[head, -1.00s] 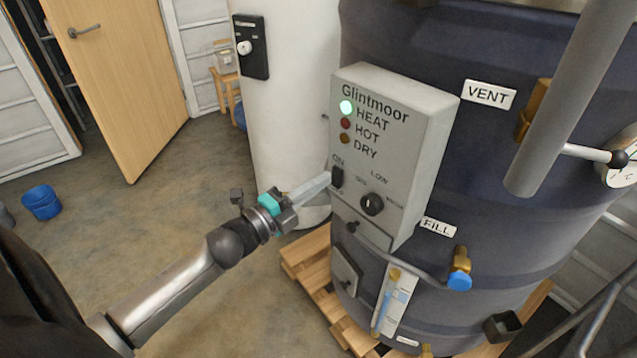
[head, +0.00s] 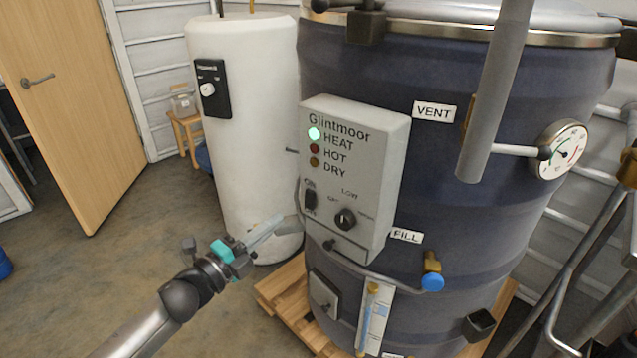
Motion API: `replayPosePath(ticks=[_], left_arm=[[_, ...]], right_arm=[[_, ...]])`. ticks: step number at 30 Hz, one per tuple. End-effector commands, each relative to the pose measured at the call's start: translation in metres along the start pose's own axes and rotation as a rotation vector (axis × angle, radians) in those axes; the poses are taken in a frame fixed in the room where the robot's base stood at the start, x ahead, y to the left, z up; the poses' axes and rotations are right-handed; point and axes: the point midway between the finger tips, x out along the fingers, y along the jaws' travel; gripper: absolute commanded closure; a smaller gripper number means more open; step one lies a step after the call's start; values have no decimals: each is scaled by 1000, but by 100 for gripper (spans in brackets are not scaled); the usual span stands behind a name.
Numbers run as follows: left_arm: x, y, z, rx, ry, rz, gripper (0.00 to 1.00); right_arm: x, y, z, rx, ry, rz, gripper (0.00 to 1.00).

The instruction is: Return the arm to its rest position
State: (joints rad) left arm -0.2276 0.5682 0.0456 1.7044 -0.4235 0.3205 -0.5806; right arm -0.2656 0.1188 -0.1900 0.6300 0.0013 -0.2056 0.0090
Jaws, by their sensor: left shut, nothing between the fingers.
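My left gripper (head: 276,222) is shut and empty, its arm coming in from the lower left. It is in front of the white tank, to the left of the grey Glintmoor control box (head: 352,172) and apart from its black ON switch (head: 310,200). The green HEAT light (head: 314,134) on the box is lit; the HOT and DRY lights look dark. A black knob (head: 345,219) sits right of the switch. My right gripper is not in view.
The control box is fixed to a large dark blue vessel (head: 480,230) on a wooden pallet (head: 275,293). A white cylinder tank (head: 245,110) stands behind. A grey pipe (head: 497,95), a gauge (head: 562,150) and a blue-ended tap (head: 432,282) stick out at right.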

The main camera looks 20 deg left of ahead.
Motion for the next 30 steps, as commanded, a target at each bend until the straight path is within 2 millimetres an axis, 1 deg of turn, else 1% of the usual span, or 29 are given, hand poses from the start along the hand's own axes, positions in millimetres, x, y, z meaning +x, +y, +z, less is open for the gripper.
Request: replayPosePath(ticks=[5,8,10,11,12,14,15,17,18,20,21,23,24,26,27,29,30], left_arm=[[0,-3,0,0,0,0,100],[1,-15,0,0,0,0,100],[2,-28,0,0,0,0,100],[2,-25,0,0,0,0,100],[-3,1,5,-56,-37,41,100],[-14,44,14,-167,-111,115,100],[-23,70,18,-235,-157,162,100],[-38,109,21,-336,-228,230,100],[-50,135,20,-404,-277,277,100],[-71,175,17,-504,-353,350,100],[-86,201,13,-569,-405,398,100],[-112,239,3,-664,-485,472,100],[-130,262,-6,-725,-539,520,100],[-159,295,-21,-812,-621,592,100],[-179,316,-33,-865,-676,641,100],[-210,344,-52,-943,-760,712,100],[-232,360,-67,-990,-818,760,100]], right_arm=[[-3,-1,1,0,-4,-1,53],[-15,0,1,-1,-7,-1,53],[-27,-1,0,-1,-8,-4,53],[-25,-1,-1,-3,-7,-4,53],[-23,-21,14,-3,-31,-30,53],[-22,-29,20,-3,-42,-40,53],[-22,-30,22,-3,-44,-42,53],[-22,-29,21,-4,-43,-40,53],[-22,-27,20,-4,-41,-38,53],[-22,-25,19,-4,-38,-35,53],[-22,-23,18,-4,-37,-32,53],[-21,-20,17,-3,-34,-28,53],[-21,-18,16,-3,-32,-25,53],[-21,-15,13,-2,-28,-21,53],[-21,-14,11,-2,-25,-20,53],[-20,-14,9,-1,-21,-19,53],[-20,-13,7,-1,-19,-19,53]])
